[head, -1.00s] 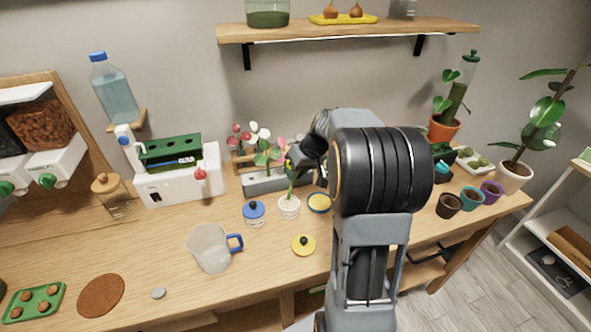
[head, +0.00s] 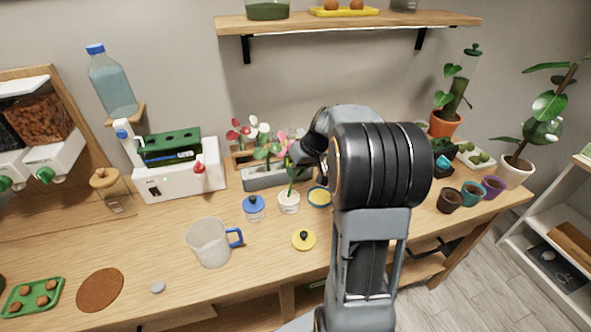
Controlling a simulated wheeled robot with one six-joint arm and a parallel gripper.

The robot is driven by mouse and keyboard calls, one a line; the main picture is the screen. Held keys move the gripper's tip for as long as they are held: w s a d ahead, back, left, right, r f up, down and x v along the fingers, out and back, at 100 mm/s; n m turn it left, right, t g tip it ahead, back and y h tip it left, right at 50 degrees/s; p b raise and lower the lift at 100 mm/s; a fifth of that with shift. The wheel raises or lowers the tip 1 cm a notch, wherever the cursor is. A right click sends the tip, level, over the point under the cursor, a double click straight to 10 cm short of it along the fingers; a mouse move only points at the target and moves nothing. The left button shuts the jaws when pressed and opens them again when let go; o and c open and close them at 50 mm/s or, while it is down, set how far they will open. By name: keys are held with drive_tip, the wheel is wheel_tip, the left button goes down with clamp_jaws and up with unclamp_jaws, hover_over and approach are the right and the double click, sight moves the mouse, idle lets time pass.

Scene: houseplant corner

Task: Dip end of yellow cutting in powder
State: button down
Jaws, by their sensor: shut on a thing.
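My gripper (head: 294,159) is above the middle of the bench, partly hidden by my own arm. It is shut on a cutting, whose green stem (head: 291,184) hangs down nearly upright. The stem's lower end is at the mouth of a small white pot (head: 289,205); I cannot tell how deep it reaches or whether it touches the contents. The cutting's yellow marking is not clear now. A small blue-rimmed pot (head: 319,197) with yellowish contents stands just right of it. A yellow lid (head: 303,240) with a dark knob lies in front.
A blue-lidded jar (head: 254,208) and a clear jug (head: 210,243) stand to the left. A planter (head: 262,180) of flowered cuttings is close behind. Several small pots, including a teal one (head: 471,194), stand far right.

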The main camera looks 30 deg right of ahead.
drive_tip(key=shift+f+b, duration=0.7)
idle(1.8)
drive_tip(key=shift+r, duration=0.15)
drive_tip(key=shift+r+p, duration=2.3)
drive_tip(key=shift+r, duration=1.15)
drive_tip(key=shift+a, duration=0.1)
